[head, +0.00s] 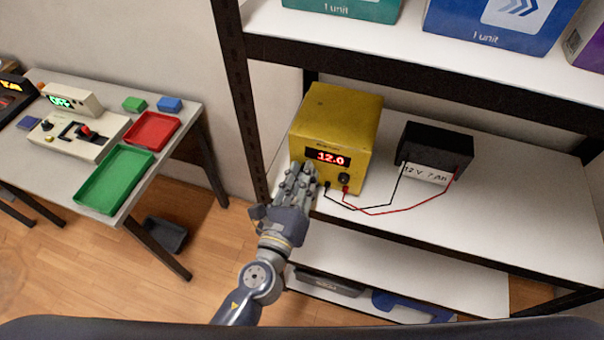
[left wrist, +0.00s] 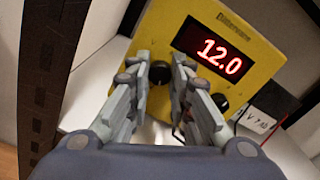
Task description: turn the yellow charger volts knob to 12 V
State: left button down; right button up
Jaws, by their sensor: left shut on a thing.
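The yellow charger (head: 340,112) stands on the shelf, and its red display (head: 328,156) reads 12.0. It also fills the upper middle of the left wrist view (left wrist: 262,66), with the same reading. My left gripper (head: 304,172) is at the left part of the charger's front face. In the left wrist view its fingers (left wrist: 160,76) are shut on a black knob (left wrist: 159,73) left of and below the display. A second black knob (left wrist: 220,102) shows to the right, apart from the fingers. Knob labels are not readable. My right gripper is not in view.
A black battery (head: 436,147) marked 12 V stands right of the charger, joined to it by red and black leads. A dark shelf post (head: 240,95) rises left of my arm. The shelf's right part is clear. A table with trays stands at left.

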pick_arm(q)
jog(key=m+p, duration=0.1)
jog(key=m, duration=0.4)
jog(key=shift+p, duration=0.4)
jog(key=shift+f, duration=0.1)
jog(key=c, duration=1.4)
grip_release()
jog(key=shift+s, duration=0.1)
jog(key=v, duration=1.1)
jog(key=shift+s+a, duration=0.15)
jog(key=shift+s, duration=0.2)
